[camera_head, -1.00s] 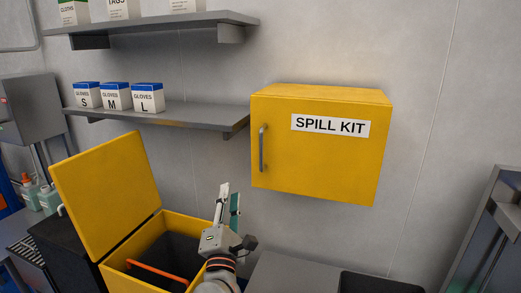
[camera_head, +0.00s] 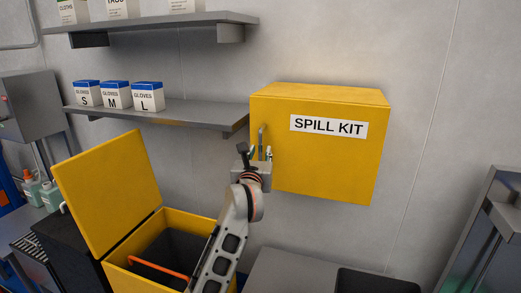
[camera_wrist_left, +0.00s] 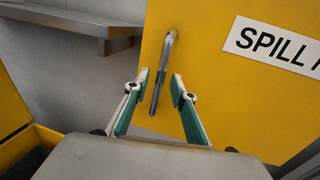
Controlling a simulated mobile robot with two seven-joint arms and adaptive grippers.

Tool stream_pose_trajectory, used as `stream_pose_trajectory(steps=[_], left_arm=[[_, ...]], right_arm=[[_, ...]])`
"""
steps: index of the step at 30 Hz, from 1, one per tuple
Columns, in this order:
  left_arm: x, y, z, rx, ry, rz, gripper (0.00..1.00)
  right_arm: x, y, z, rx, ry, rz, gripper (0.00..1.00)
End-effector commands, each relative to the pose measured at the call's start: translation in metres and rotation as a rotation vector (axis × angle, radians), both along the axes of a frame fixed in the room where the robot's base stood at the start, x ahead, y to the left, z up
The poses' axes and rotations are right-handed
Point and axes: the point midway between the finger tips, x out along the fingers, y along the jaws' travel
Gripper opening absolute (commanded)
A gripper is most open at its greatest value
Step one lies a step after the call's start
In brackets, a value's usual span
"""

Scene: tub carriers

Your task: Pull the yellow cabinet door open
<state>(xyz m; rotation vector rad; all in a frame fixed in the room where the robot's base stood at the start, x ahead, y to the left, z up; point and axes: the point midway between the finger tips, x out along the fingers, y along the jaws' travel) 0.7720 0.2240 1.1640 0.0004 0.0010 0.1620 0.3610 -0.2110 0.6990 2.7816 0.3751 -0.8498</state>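The yellow cabinet (camera_head: 325,165) labelled SPILL KIT hangs on the wall, its door closed. Its grey vertical bar handle (camera_head: 261,137) is at the door's left edge. My left gripper (camera_head: 261,152) is at the handle's lower part, in front of the door. My right gripper is in neither view.
Grey shelves (camera_head: 165,113) with glove boxes (camera_head: 148,97) are left of the cabinet. Below stands an open yellow bin (camera_head: 188,220) with its lid (camera_head: 108,185) raised and an orange bar inside. The wall right of the cabinet is clear.

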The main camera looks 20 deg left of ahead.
Motion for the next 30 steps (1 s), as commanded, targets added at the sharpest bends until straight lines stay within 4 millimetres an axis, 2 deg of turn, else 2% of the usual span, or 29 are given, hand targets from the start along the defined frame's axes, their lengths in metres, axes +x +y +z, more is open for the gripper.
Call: stream_pose_trajectory(steps=[6,15,16,18,19,30], left_arm=[[0.017,0.003,0.0,0.0,0.0,0.0,0.25],[0.019,0.003,0.0,0.001,-0.001,0.0,0.25],[0.019,0.003,0.0,0.001,-0.001,0.0,0.2],[0.019,0.003,0.0,0.001,-0.001,0.0,0.02],[0.019,0.003,0.0,0.001,-0.001,0.0,0.0],[0.019,0.003,-0.001,0.002,0.0,-0.002,0.0]], right_arm=[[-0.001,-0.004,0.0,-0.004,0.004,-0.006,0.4],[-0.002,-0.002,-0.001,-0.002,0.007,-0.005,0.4],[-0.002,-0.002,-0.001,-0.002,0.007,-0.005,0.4],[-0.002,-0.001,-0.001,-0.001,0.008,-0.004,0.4],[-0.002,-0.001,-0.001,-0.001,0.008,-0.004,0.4],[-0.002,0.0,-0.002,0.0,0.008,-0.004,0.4]])
